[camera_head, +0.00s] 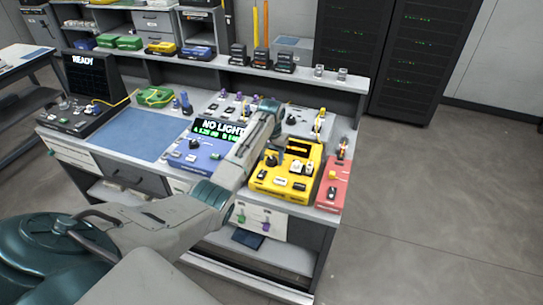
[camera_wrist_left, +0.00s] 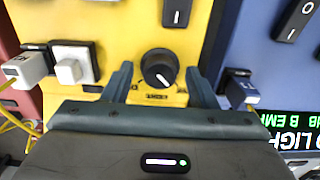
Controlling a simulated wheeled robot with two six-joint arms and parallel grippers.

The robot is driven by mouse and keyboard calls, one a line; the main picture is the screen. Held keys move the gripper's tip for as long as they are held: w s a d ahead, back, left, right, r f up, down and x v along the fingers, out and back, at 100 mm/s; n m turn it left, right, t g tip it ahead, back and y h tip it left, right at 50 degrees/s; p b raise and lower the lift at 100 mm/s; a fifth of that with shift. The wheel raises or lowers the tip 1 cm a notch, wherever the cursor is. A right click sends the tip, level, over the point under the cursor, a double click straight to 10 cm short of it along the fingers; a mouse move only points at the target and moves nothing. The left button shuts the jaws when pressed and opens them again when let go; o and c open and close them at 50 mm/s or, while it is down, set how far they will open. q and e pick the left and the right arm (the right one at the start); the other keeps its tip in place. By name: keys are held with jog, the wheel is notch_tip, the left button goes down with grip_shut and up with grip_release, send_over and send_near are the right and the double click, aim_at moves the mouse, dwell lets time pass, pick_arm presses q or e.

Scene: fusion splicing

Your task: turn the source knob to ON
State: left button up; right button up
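The source knob (camera_wrist_left: 159,68) is a round black knob with a white pointer line, on the yellow box (camera_wrist_left: 120,30). In the wrist view its pointer slants toward the lower right; the lettering below it is partly hidden and unreadable. My left gripper (camera_wrist_left: 159,72) is open, with one finger on each side of the knob and a visible gap on both sides. My right gripper is not in view.
A blue meter (camera_head: 205,155) reading "NO LIGHT" stands left of the yellow box, and a red box (camera_head: 333,185) stands right. White plugs (camera_wrist_left: 72,66) and a black rocker switch (camera_wrist_left: 177,12) sit near the knob. A blue mat (camera_head: 130,133) lies clear further left.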

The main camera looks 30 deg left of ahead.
pick_arm(q)
jog(key=c, duration=0.9)
jog(key=shift+o, duration=0.2)
jog(key=shift+r, duration=0.1)
jog(key=shift+r+m+p, duration=0.1)
jog(key=shift+m+p, duration=1.05)
jog(key=shift+m, duration=0.05)
jog(key=m+p, duration=0.2)
jog(key=m, duration=0.1)
jog(key=shift+m, duration=0.3)
jog(key=m+p, duration=0.1)
jog(key=m, duration=0.4)
jog(key=shift+w+p, duration=0.1)
jog(key=shift+p, duration=0.3)
jog(key=m, duration=0.4)
jog(key=shift+p, duration=0.3)
jog(key=shift+m, duration=1.3)
